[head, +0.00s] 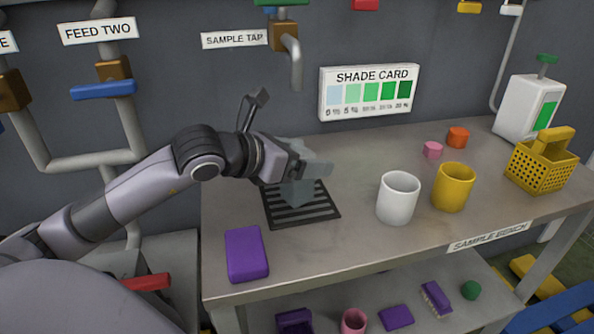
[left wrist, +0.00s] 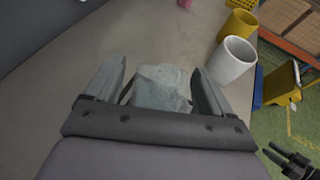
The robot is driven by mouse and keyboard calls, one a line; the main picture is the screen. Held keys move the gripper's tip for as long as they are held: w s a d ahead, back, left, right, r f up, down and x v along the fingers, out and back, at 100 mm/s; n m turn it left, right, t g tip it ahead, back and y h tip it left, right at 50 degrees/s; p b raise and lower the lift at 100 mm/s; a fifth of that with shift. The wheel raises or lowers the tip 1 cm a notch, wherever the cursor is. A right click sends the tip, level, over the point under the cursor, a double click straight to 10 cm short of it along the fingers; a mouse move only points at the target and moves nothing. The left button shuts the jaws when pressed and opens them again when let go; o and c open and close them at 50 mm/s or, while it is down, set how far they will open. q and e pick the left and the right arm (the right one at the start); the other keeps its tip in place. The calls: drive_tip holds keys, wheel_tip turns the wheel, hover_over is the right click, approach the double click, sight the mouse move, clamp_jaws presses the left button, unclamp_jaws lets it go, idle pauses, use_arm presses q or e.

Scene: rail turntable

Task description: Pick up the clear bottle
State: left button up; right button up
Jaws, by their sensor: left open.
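The clear bottle (head: 297,190) is a pale, see-through grey-green shape standing over the black slotted drain grate (head: 330,213) on the sample bench. My left gripper (head: 312,166) is at its upper part and hides some of it. In the left wrist view the bottle (left wrist: 160,86) lies between the two spread fingers of the left gripper (left wrist: 160,68). The fingers are open, with a small gap showing on the left side; contact on the right side is unclear. A dark gripper-like part (left wrist: 291,163), seemingly my right one, shows at the lower right; its jaws are unclear.
A white mug (head: 397,198) and a yellow mug (head: 453,187) stand right of the grate. A purple block (head: 246,254) lies at the front left. A yellow basket (head: 541,168) and white dispenser (head: 526,108) are far right. The tap spout (head: 296,70) hangs above.

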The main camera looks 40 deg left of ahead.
use_arm(q)
drive_tip(key=shift+w+d, duration=0.1)
drive_tip(key=shift+w, duration=0.1)
drive_tip(key=shift+c, duration=0.3)
drive_tip(key=c, duration=1)
drive_tip(key=shift+c, duration=0.4)
